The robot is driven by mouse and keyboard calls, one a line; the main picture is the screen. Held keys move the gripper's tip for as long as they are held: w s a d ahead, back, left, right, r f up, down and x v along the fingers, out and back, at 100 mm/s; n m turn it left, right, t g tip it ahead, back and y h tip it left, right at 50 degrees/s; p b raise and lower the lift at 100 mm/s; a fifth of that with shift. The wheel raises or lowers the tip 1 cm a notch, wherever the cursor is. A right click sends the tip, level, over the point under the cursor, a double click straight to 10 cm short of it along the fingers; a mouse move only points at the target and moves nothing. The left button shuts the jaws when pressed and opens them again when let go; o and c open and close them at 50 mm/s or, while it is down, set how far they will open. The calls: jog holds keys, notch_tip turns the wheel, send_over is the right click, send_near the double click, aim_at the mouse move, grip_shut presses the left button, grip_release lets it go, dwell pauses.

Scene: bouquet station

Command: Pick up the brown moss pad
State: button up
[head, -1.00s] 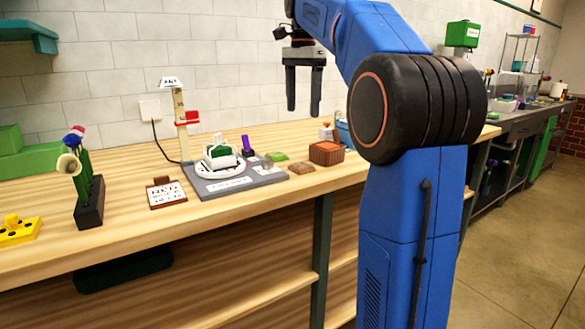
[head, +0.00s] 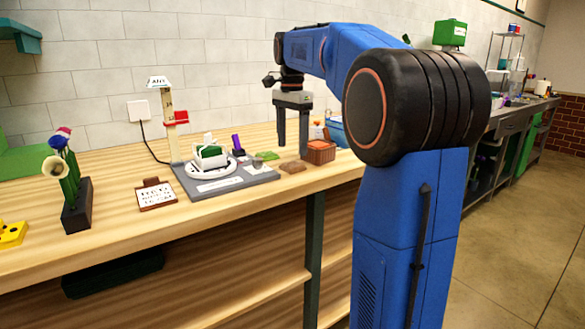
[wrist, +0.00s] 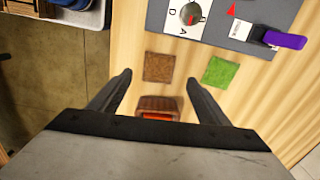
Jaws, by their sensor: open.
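The brown moss pad (head: 293,166) lies flat on the wooden bench, just right of the grey board. In the wrist view the brown moss pad (wrist: 159,67) is a small square ahead of and between the fingers. My gripper (head: 292,150) is open and empty, pointing down above the bench close to the pad. In the wrist view my gripper (wrist: 158,80) shows both fingers spread wide, with nothing between the tips. A green moss pad (head: 266,156) lies beside the brown one, and also shows in the wrist view (wrist: 219,72).
A reddish-brown box (head: 319,152) stands close to the right of the brown pad. The grey board (head: 250,180) carries a white round stand and a purple item (wrist: 284,40). A blue container (head: 337,131) stands behind the box.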

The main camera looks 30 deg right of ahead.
aim_at(293, 164)
jog(key=shift+s+f, duration=0.15)
jog(key=shift+f, duration=2.6)
jog(key=c, duration=1.1)
